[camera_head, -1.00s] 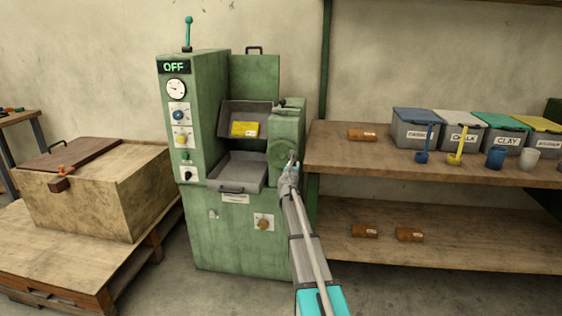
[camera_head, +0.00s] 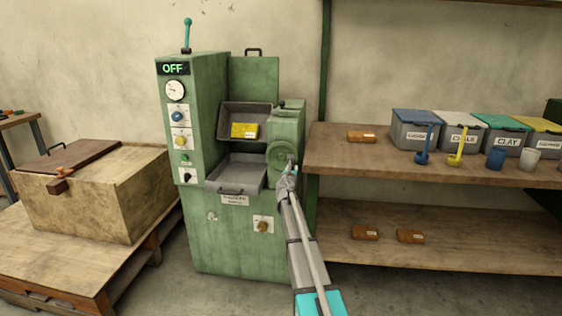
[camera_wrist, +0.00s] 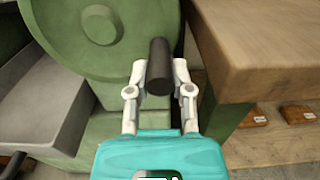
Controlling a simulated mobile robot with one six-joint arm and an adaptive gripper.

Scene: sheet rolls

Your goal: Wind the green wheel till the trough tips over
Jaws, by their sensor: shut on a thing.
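The green wheel (camera_head: 281,156) is on the right side of the green machine (camera_head: 240,240). It fills the upper left of the wrist view (camera_wrist: 105,35). Its dark crank handle (camera_wrist: 159,65) stands at the wheel's lower right, between the fingers of my gripper (camera_wrist: 158,85). My gripper is shut on this handle; in the head view my gripper (camera_head: 288,170) is at the wheel's lower right. The grey upper trough (camera_head: 246,112) shows its inside, with a yellow labelled block on it. A grey tray (camera_head: 237,174) is below it. The display reads OFF.
A wooden shelf (camera_head: 420,165) stands close right of the wheel, and its edge (camera_wrist: 250,50) is near my gripper in the wrist view. It holds labelled bins, scoops, cups and orange-brown blocks. A wooden crate (camera_head: 90,195) is at left.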

